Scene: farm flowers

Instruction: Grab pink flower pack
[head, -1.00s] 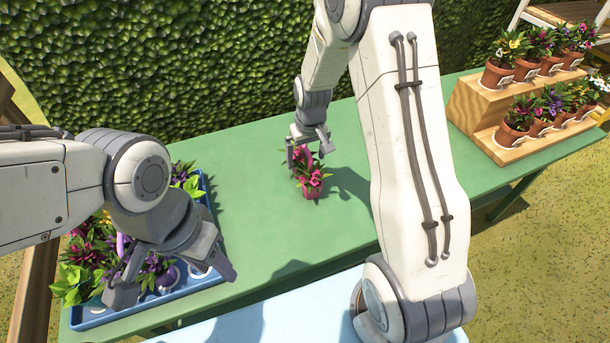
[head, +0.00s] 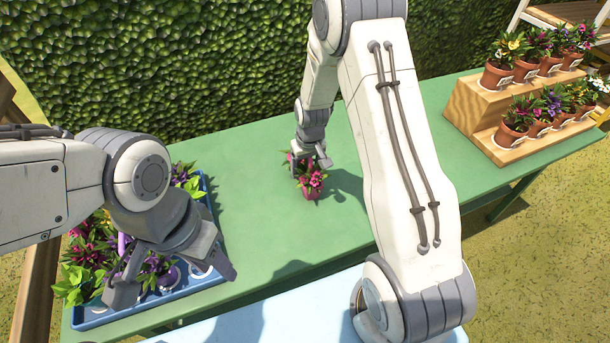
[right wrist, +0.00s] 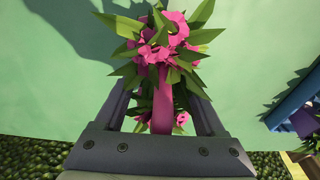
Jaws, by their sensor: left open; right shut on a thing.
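The pink flower pack (head: 311,188) stands on the green table (head: 265,200) near its middle, with pink blooms, green leaves and a pink pot. My right gripper (head: 308,162) is at the pack from behind and above. In the right wrist view, the pink flower pack (right wrist: 166,45) lies between the fingers of my right gripper (right wrist: 165,108), which are shut on its upright pink part. Leaves hide the exact contact. My left gripper (head: 175,280) is open over the blue tray at the left, among the plants there.
The blue tray (head: 148,312) holds several purple, pink and green plants. A wooden stepped stand (head: 480,106) with several potted flowers is at the right end of the table. A hedge (head: 180,70) rises behind. The table around the pink pack is clear.

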